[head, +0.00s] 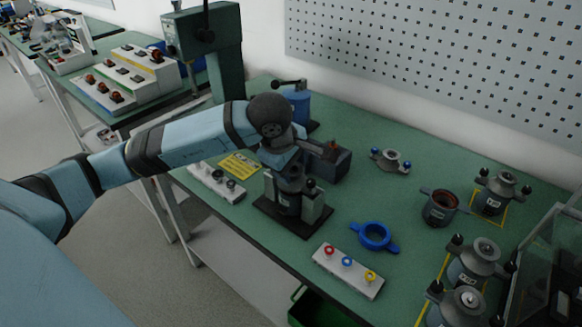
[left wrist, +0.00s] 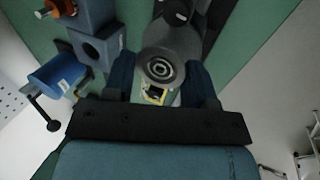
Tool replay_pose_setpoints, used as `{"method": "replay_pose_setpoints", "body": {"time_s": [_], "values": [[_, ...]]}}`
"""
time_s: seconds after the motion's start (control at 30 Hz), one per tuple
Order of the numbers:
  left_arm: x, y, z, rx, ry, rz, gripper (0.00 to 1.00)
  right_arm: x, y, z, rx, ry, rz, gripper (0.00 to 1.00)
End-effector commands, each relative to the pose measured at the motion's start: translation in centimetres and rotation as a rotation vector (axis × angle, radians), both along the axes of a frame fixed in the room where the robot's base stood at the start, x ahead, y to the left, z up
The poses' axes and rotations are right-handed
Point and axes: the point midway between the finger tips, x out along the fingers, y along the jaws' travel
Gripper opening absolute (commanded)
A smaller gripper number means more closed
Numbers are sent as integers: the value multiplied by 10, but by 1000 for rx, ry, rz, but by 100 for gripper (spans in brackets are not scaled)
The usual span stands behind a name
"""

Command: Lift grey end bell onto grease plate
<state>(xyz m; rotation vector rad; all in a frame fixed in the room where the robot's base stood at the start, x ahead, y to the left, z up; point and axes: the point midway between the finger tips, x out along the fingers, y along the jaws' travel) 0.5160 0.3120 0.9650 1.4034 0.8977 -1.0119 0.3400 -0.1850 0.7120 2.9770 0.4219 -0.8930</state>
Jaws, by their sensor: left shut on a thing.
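My left gripper (head: 289,168) is over the dark fixture base (head: 265,206) at the middle of the table in the head view. In the left wrist view, the gripper (left wrist: 160,82) has dark fingers on both sides of a grey round part (left wrist: 160,67) with a ringed hub, and is shut on it. It looks like a grey end bell, but the head view mostly hides it. Below it, a dark labelled body (head: 287,203) stands between two grey-green blocks. I cannot tell which surface is the grease plate.
Several grey stators, such as one (head: 440,207) with an open top, stand at right. A press (head: 205,45) stands at back left. The green table is clear behind the blue ring.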

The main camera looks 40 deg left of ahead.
Motion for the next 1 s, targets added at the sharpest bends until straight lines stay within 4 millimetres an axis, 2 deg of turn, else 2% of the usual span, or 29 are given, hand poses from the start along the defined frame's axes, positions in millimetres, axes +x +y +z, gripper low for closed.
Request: {"method": "replay_pose_setpoints", "body": {"time_s": [0.7, 1.0], "values": [[0, 0, 45, 0, -2, 0, 33, -1, 0, 7, -7, 21, 0, 0], [0, 0, 47, 0, -1, 0, 33, -3, -1, 6, -7, 25, 1, 0]]}}
